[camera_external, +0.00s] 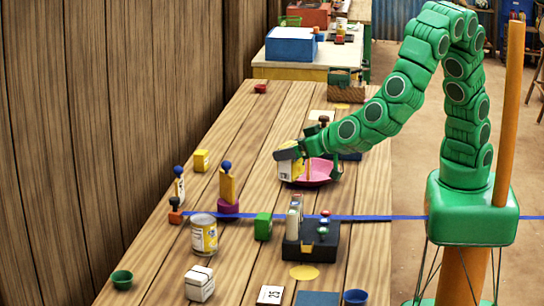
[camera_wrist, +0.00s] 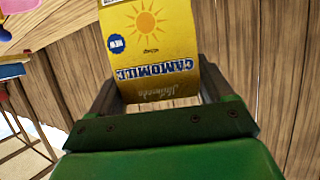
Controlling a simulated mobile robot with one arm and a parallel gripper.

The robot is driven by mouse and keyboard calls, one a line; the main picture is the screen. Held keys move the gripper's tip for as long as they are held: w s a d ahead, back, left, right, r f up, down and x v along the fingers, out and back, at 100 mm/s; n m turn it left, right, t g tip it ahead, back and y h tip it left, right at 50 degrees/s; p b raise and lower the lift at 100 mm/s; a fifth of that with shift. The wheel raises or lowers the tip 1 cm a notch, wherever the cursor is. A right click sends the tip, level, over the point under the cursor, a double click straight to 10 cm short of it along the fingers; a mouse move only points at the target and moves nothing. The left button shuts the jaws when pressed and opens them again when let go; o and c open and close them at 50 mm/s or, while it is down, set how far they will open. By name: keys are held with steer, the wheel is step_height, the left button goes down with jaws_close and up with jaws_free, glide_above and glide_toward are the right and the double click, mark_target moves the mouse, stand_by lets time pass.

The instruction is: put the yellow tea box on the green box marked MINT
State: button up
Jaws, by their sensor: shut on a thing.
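My gripper (camera_external: 287,155) is shut on a yellow tea box (camera_external: 290,168), which hangs beside a pink bowl at the table's middle. In the wrist view, the yellow tea box (camera_wrist: 158,50) sits between both fingers, with a sun picture and the word CAMOMILE upside down. A small green box (camera_external: 263,226) stands on the table, nearer the camera and left of the gripper. Its marking is too small to read. Its top looks bare.
A pink bowl (camera_external: 322,172) is just right of the held box. A blue line (camera_external: 370,217) crosses the picture. A small yellow box (camera_external: 201,160) stands farther left.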

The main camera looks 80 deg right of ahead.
steer(key=shift+w+a+f, duration=0.55)
steer(key=shift+w+f, duration=0.6)
steer(key=shift+f, duration=0.55)
steer(key=shift+w+a+f, duration=0.5)
steer(key=shift+w+f, duration=0.65)
steer(key=shift+f, duration=0.5)
steer(key=shift+w+a+f, duration=0.55)
steer(key=shift+w+f, duration=0.6)
steer(key=shift+f, duration=0.55)
steer(key=shift+f, duration=0.15)
steer(key=o, duration=0.9)
steer(key=shift+o, duration=0.2)
steer(key=shift+r, duration=0.2)
steer(key=shift+v, duration=6)
